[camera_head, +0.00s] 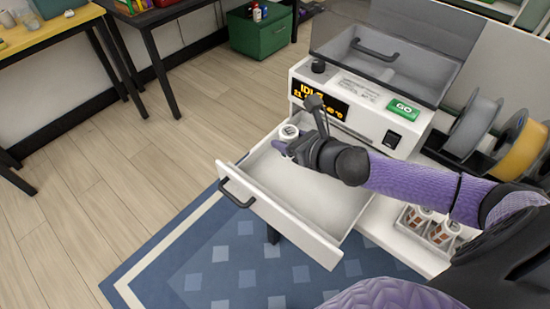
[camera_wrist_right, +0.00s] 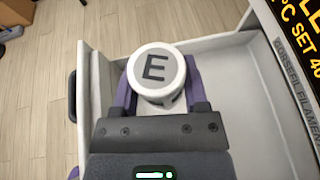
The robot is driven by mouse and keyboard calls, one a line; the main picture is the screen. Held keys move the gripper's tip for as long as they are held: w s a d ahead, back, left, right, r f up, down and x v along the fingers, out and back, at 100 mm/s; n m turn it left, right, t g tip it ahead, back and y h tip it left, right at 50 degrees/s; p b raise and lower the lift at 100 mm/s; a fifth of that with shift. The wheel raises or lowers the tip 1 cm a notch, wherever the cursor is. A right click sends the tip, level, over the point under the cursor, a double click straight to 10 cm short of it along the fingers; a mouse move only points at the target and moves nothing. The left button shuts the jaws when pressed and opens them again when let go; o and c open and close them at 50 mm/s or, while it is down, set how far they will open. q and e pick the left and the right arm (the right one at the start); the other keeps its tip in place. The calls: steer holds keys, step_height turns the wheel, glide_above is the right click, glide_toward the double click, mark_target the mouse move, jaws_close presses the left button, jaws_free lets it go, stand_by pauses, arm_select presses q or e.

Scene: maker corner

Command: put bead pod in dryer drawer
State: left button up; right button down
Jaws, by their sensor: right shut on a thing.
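The bead pod (camera_wrist_right: 155,70) has a white round lid with a dark letter E. It also shows in the head view (camera_head: 289,132). My right gripper (camera_head: 288,142) is shut on it, with purple fingers on both sides in the right wrist view (camera_wrist_right: 155,88). The pod is over the far left part of the dryer drawer (camera_head: 285,223), which is pulled open and looks empty. I cannot tell whether the pod touches the drawer floor. The dryer (camera_head: 350,100) is white with a lit display and a green GO button. My left gripper is not in view.
A rack with several pods (camera_head: 430,232) stands right of the drawer. Filament spools (camera_head: 474,125) stand at the right behind my right arm. The dryer's clear lid (camera_head: 380,55) is above its top. Open floor and a blue rug (camera_head: 190,265) lie left of the drawer.

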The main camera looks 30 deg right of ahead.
step_height(320, 180, down, 5)
steer(key=shift+f+b, duration=0.1)
steer(key=shift+b, duration=1.1)
step_height(320, 180, down, 5)
steer(key=shift+r+b, duration=0.1)
steer(key=shift+b, duration=1.15)
steer(key=shift+r, duration=0.15)
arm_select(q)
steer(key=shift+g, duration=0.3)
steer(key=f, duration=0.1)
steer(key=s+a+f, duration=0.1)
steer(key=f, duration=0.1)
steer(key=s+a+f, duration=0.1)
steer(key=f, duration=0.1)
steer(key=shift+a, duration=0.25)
arm_select(e)
steer(key=shift+c, duration=0.5)
jaws_free()
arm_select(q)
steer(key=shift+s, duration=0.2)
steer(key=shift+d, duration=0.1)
